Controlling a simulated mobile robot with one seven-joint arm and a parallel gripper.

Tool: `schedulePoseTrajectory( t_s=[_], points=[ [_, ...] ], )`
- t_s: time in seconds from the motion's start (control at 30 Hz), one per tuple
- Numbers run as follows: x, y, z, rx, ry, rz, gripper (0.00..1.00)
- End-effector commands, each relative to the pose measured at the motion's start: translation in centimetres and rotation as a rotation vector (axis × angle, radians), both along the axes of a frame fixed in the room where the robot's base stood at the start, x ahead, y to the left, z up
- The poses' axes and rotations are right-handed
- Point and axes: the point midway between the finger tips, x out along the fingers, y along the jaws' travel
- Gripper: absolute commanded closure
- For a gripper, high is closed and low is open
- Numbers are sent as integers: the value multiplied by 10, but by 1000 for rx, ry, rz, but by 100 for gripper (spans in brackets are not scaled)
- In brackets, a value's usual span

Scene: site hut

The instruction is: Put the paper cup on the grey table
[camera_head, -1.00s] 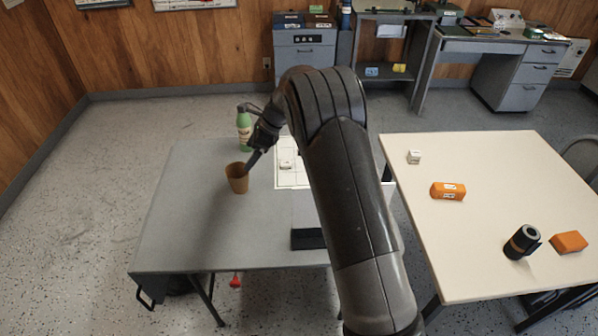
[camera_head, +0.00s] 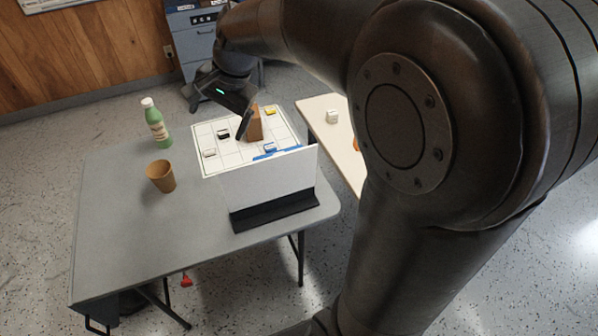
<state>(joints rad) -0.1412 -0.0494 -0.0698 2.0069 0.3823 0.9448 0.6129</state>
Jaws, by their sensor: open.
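Nothing shows held between the fingers.
A green bottle (camera_head: 157,124) stands behind the cup. The grid sheet (camera_head: 229,154) carries several small blocks. A white upright panel (camera_head: 265,185) on a black base stands in front of it. The table's front left is clear. A cream table (camera_head: 343,155) is at right.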

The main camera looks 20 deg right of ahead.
Motion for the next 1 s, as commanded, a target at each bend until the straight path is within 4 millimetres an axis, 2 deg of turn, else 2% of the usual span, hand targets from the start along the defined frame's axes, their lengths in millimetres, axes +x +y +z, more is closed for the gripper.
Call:
schedulePoseTrajectory(
  t_s=[0.03,0.23,0.4,0.6,0.8,1.0],
  points=[
    [-17,-8,8,-29,-36,39,8],
    [-81,-39,21,-172,-158,212,8],
    [-134,-61,21,-311,-248,359,8],
    [-185,-82,12,-471,-321,509,8],
    [-209,-93,3,-560,-350,590,8],
    [-212,-94,1,-575,-352,605,8]
  ],
)
